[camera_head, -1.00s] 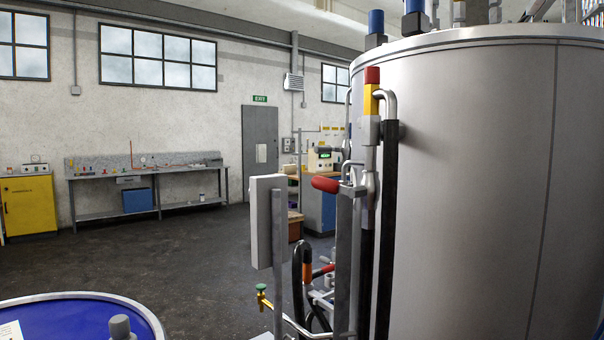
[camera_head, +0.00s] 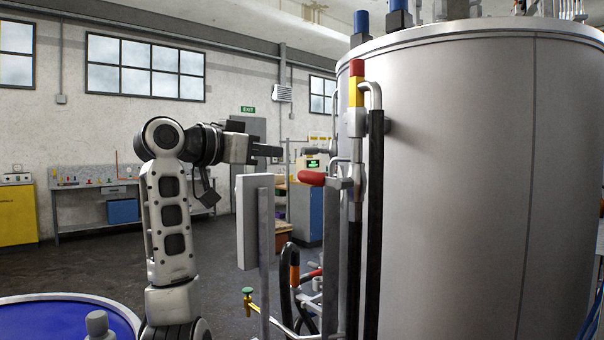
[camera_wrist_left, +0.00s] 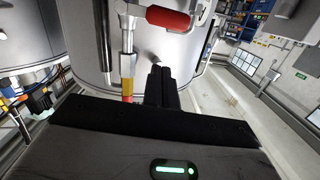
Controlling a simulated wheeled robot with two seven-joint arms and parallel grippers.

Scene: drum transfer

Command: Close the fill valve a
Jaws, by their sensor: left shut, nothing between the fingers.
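A valve with a red lever handle (camera_head: 311,178) is on the pipework in front of the big steel tank. The handle points left from the valve body (camera_head: 341,184). It also shows at the top of the left wrist view (camera_wrist_left: 168,18). My left gripper (camera_head: 278,150) is shut and empty. In the head view its tips are a little left of and above the red handle, with a gap in the picture. In the left wrist view the shut fingers (camera_wrist_left: 160,82) point toward the tank, just below the handle. My right gripper is not in view.
The steel tank (camera_head: 470,180) fills the right side. A pipe with a red and yellow band (camera_head: 356,85) and black hoses run down beside it. A grey box (camera_head: 254,215) on a post stands below my gripper. A green-handled tap (camera_head: 247,291) and a blue drum (camera_head: 50,320) are lower left.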

